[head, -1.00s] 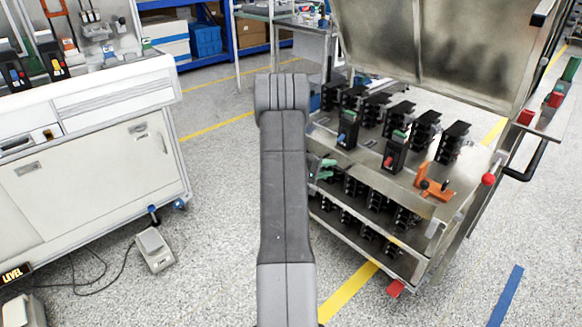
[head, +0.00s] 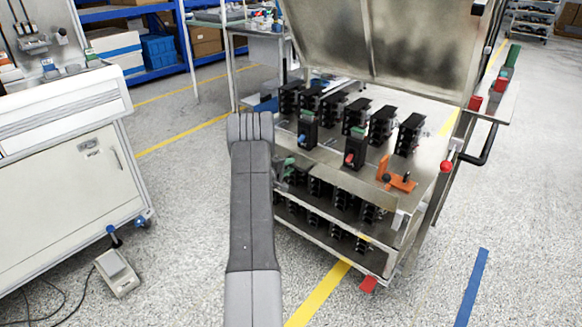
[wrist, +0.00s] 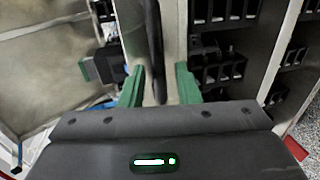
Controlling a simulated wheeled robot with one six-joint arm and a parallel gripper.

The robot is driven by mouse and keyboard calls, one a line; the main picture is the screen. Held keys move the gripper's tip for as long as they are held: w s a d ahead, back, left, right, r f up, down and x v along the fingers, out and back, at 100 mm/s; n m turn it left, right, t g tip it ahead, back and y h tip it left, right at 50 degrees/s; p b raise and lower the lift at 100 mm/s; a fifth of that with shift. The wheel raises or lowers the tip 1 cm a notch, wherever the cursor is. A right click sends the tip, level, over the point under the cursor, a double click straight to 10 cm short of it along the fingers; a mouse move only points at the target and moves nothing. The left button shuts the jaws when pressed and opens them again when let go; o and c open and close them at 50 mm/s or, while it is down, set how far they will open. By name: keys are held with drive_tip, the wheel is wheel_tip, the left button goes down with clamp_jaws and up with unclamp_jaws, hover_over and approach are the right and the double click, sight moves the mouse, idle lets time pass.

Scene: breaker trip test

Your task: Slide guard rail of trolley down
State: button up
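The metal trolley (head: 365,263) stands right of centre in the head view. Its guard rail appears to be the plain metal strip (head: 350,190) along the front edge of the upper shelf. My gripper (head: 285,168) is mostly hidden behind my arm, with a green part showing at the shelf's front left end. In the wrist view my gripper (wrist: 160,88) has its two green fingers apart. A pale metal strip (wrist: 172,40) and a dark bar (wrist: 154,45) show between and beyond them. I cannot tell whether the fingers touch the strip.
Black breakers (head: 381,124) fill the trolley's shelves. An orange clamp (head: 398,180) sits at the upper shelf's front right. A large metal panel (head: 360,40) leans above it. A white cabinet (head: 60,195) and foot pedal (head: 117,272) are at left. The floor between is clear.

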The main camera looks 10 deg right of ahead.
drive_tip(key=shift+x, duration=0.85)
drive_tip(key=shift+c, duration=0.4)
clamp_jaws()
wheel_tip(320, 180, down, 6)
drive_tip(key=b, duration=0.9)
drive_tip(key=shift+f, duration=0.2)
drive_tip(key=shift+o, duration=0.4)
unclamp_jaws()
drive_tip(key=shift+f, duration=0.1)
